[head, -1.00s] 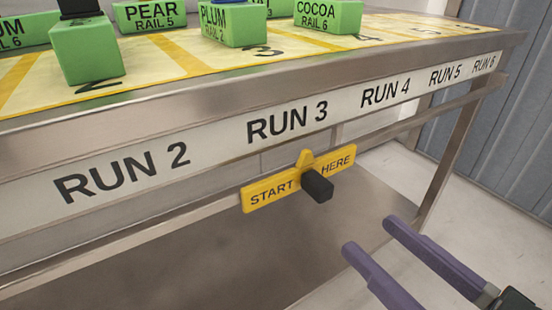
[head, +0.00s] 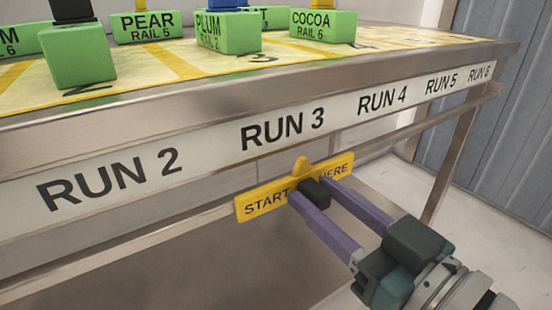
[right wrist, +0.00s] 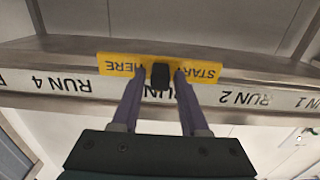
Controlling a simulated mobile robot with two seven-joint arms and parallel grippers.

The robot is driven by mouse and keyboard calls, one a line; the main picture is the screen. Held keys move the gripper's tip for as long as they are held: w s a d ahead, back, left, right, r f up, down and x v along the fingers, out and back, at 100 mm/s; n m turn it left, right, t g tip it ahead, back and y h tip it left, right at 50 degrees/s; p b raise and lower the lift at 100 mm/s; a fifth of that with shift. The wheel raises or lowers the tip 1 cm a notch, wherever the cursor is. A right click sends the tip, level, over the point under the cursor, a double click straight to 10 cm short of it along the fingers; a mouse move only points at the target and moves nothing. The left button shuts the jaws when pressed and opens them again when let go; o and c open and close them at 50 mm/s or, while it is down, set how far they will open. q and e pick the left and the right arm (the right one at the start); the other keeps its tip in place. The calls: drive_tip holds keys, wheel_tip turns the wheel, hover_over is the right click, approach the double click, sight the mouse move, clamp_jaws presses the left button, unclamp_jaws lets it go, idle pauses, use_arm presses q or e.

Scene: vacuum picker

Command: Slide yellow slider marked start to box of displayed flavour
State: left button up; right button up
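The yellow slider (head: 262,202) marked START HERE hangs on the rail under the table's front edge, below the RUN 3 label (head: 283,129). Its pointer tip is up, just under RUN 3. A black knob (head: 314,192) sticks out from its middle. My right gripper (head: 308,188) has its two purple fingers on either side of the knob, open around it; a gap shows in the right wrist view (right wrist: 160,76). The slider also shows there upside down (right wrist: 205,68). Green boxes stand on the table: PLUM RAIL 2 (head: 226,33), COCOA RAIL 6 (head: 323,26), PEAR RAIL 5 (head: 147,26). My left gripper is out of view.
The front strip carries the labels RUN 2 (head: 110,180), RUN 4 (head: 384,102), RUN 5 (head: 441,84) and RUN 6 (head: 479,73). A table leg (head: 460,150) stands at the right. The rail is clear on both sides of the slider.

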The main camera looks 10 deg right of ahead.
clamp_jaws()
idle(1.1)
